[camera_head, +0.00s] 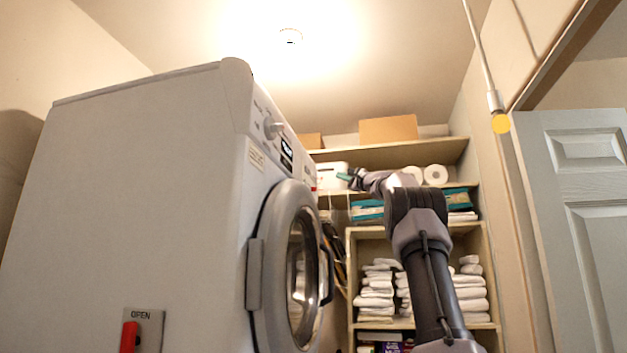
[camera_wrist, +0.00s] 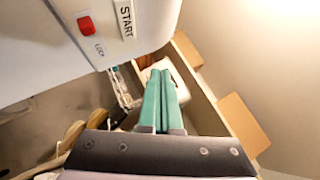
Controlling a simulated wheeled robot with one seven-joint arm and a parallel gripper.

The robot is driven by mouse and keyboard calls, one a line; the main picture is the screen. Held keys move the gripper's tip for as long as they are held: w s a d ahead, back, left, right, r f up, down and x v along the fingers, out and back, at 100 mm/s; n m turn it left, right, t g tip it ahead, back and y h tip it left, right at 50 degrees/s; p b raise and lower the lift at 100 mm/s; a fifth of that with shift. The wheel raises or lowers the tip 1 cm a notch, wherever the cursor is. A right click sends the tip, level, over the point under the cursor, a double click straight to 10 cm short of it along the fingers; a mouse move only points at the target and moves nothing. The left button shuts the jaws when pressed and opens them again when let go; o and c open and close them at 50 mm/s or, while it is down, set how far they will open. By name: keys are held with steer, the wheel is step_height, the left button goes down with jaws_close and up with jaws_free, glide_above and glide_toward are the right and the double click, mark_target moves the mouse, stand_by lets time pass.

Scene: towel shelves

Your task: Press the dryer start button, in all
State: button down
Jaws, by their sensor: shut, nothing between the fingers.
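The dryer (camera_head: 150,190) is a large white front-loader at the left of the head view, its round door (camera_head: 292,265) facing right. Its control panel fills the top left of the wrist view. There a white raised piece marked START (camera_wrist: 125,19) sits beside a red piece marked LOCK (camera_wrist: 86,25). My gripper (camera_head: 345,178) has green fingers and shows just right of the panel's far end in the head view. In the wrist view my gripper (camera_wrist: 160,74) is shut and empty, below and right of the START piece, with no contact visible.
Shelves (camera_head: 420,153) with folded towels (camera_head: 375,290), paper rolls (camera_head: 435,174) and a cardboard box (camera_head: 389,129) stand behind the dryer. A red handle marked OPEN (camera_head: 130,337) is on the dryer's side. A pull cord (camera_head: 480,50) hangs near the grey door (camera_head: 585,220) at right.

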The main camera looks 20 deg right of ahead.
mark_target(313, 178)
steer(key=w+a, duration=0.4)
steer(key=a, duration=0.2)
steer(key=shift+w+a, duration=0.1)
stand_by(2.0)
steer(key=shift+w+a, duration=0.15)
steer(key=shift+a, duration=0.15)
